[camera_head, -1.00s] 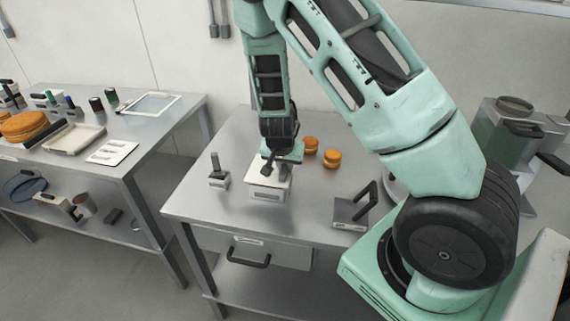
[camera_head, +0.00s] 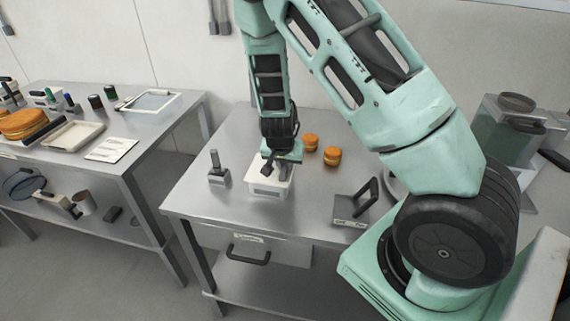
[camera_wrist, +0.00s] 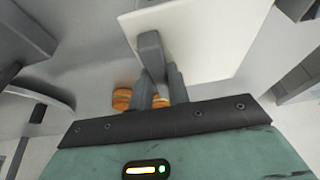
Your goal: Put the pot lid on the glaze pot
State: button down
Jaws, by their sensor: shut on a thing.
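The white, square-sided glaze pot (camera_head: 266,192) stands upright on the steel table, near its middle. The white pot lid (camera_wrist: 205,40) is a flat square plate with a grey upright handle, filling the upper middle of the wrist view. My gripper (camera_head: 268,165) is right above the pot in the head view. In the wrist view my gripper's fingers (camera_wrist: 158,78) are shut on the lid's handle. The lid is at the pot's top in the head view, but I cannot tell whether it rests fully on the rim. The fingers partly hide the lid.
A small block with an upright grey handle (camera_head: 217,170) stands left of the pot. Two orange round pieces (camera_head: 332,156) lie to the right behind it. A grey block with a black handle (camera_head: 352,205) is at right. A second table (camera_head: 150,125) with several items stands left.

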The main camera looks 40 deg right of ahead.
jog(key=shift+f, duration=0.25)
dwell(0.4)
jog(key=c, duration=0.8)
grip_release()
jog(key=shift+o, duration=0.2)
jog(key=shift+r, duration=0.15)
notch_tip(320, 180, up, 7)
jog(key=p, duration=0.6)
